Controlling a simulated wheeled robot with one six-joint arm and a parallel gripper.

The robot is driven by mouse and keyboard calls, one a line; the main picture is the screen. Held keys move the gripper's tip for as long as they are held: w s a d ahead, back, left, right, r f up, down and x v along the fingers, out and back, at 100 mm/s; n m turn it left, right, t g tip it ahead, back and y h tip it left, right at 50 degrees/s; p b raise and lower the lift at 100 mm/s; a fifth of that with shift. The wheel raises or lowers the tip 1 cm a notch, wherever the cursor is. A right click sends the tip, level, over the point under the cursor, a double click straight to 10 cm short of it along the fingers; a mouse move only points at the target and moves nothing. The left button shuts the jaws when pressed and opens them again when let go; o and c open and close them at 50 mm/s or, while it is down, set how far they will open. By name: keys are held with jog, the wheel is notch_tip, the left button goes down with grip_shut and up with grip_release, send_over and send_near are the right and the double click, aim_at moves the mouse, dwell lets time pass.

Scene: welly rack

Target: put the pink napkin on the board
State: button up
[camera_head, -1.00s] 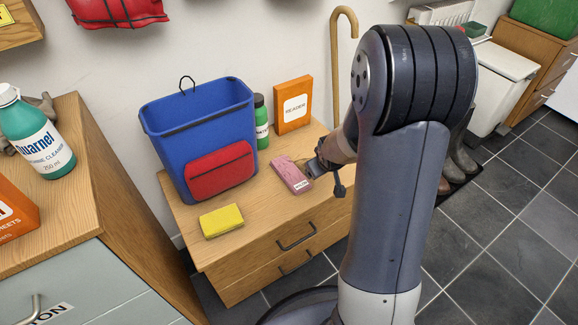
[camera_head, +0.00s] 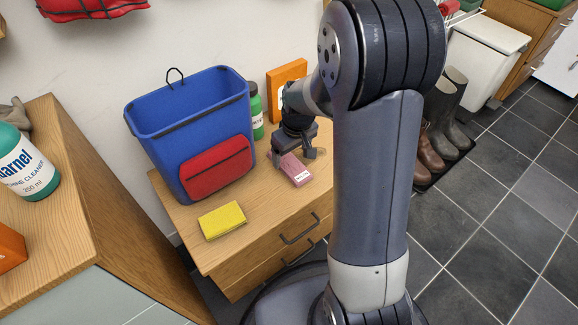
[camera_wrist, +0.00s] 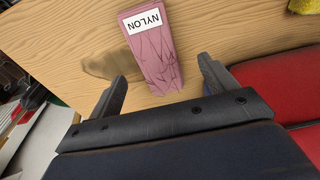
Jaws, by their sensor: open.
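A folded pink napkin (camera_head: 294,172) with a white label lies on top of the low wooden cabinet (camera_head: 266,215), in front of the orange box. It also shows in the wrist view (camera_wrist: 152,47), where the label reads NYLON. My gripper (camera_head: 299,157) is at the napkin's back end, fingers pointing down. In the wrist view my open gripper (camera_wrist: 163,72) has one finger on each side of the napkin's near end, with gaps on both sides. Nothing is held. I cannot make out a board in either view.
A blue bin (camera_head: 190,128) with a red pouch (camera_head: 214,167) stands left of the napkin. A yellow sponge (camera_head: 222,220) lies at the front left. A green bottle (camera_head: 256,112) and an orange box (camera_head: 285,82) stand behind. Boots (camera_head: 446,112) stand on the floor at right.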

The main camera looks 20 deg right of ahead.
aim_at(289, 163)
jog(key=f+b, duration=0.1)
jog(key=w+f, duration=0.1)
jog(key=f, duration=0.1)
jog(key=f+b, duration=0.1)
jog(key=f, duration=0.1)
jog(key=shift+w+f+b, duration=0.15)
jog(key=shift+w+b, duration=0.15)
jog(key=c, duration=1.1)
